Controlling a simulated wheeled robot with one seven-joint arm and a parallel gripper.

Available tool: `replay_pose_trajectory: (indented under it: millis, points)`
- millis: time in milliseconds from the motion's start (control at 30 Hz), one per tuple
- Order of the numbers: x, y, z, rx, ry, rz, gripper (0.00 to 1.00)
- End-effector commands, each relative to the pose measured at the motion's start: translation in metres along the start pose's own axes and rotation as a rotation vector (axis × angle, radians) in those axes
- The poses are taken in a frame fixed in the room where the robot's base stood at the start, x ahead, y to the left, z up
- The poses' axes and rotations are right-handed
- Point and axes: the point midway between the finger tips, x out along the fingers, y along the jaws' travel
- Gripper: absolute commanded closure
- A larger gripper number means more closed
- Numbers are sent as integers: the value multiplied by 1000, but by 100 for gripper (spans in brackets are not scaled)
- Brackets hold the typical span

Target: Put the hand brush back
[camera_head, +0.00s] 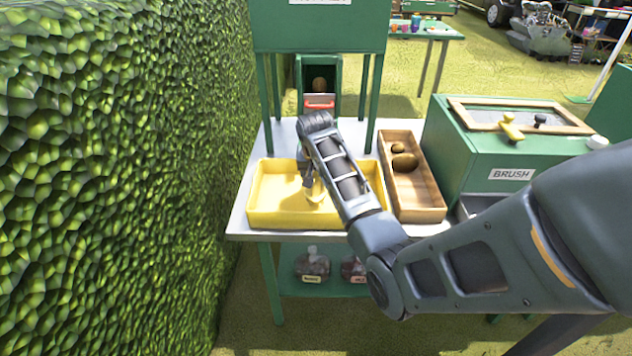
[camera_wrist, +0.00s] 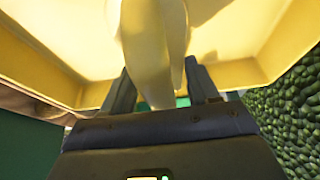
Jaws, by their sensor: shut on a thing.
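My gripper (camera_head: 309,180) reaches down into the yellow tray (camera_head: 262,217) on the table. It is shut on a pale yellow thing (camera_head: 317,192), which may be the hand brush; I see no bristles. In the wrist view the pale yellow thing (camera_wrist: 152,45) stands between the two fingers (camera_wrist: 160,92) and reaches up out of the frame, over the tray (camera_wrist: 55,70). I cannot tell whether it touches the tray floor. A green box (camera_head: 470,165) labelled BRUSH stands right of the table, with a small yellow thing (camera_head: 511,128) on its wood-framed top.
A wooden tray (camera_head: 425,197) with brown roundish things stands right of the yellow tray. A green stand (camera_head: 320,25) on legs rises at the table's back. A hedge (camera_head: 110,170) runs close along the left. Filled bags (camera_head: 312,267) lie on the lower shelf.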

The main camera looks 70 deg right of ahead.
Motion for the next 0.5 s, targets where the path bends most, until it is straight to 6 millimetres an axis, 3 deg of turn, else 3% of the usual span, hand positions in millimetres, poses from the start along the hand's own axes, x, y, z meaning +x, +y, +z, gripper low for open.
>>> replay_pose_trajectory:
  millis: [200, 500]
  points:
    - [25, 0, 11, 0, -1, 1, 65]
    - [28, 0, 12, 0, -1, 0, 65]
